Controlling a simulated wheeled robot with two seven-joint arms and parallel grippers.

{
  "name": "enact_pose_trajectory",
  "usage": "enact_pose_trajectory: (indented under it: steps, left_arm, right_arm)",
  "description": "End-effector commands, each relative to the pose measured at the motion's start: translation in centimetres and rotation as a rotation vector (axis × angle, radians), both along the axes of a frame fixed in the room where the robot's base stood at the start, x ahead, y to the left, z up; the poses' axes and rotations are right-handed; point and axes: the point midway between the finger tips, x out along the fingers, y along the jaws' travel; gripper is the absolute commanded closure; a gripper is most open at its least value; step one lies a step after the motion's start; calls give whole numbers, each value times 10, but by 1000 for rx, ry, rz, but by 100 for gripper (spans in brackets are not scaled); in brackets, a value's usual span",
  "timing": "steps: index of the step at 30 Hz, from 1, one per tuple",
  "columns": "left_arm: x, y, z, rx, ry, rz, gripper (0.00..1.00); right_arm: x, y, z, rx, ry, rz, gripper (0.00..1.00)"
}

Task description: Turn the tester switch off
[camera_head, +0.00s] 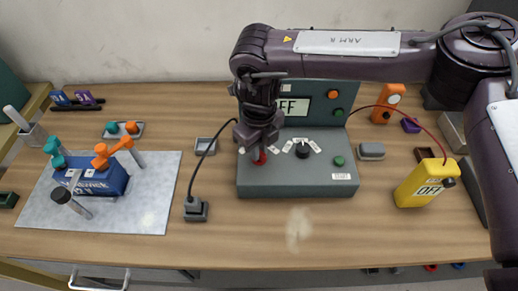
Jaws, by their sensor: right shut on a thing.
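The tester (299,184) is a grey-green console in the middle of the table. Its upright panel carries a display (293,107) reading OFF. My right gripper (259,150) reaches down from above to the left part of the console's sloped top. It is shut on a red switch (261,159), whose upper part the gripper hides. A black knob (303,151) with white labels around it and a green button (339,161) sit to the right of the gripper. My left gripper is not in view.
A black plug block (195,210) with a cable stands left. A blue fixture (100,181) with orange and teal parts is on a grey mat (141,213). The front middle is clear.

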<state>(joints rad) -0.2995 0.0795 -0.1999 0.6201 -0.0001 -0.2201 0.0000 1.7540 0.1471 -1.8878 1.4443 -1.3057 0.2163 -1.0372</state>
Motion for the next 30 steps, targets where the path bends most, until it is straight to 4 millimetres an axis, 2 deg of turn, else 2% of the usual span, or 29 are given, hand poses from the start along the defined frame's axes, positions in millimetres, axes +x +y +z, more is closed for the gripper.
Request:
enact_pose_trajectory:
  steps: [18, 19, 23, 30]
  left_arm:
    - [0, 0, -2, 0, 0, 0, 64]
    - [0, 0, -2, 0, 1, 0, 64]
    - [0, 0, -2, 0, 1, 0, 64]
    - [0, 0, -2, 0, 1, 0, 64]
  right_arm:
    - [1, 0, 2, 1, -4, 38, 100]
    - [1, 0, 2, 1, -4, 38, 82]
    - [1, 0, 1, 0, -3, 38, 65]
    - [0, 0, 1, 0, -1, 37, 64]
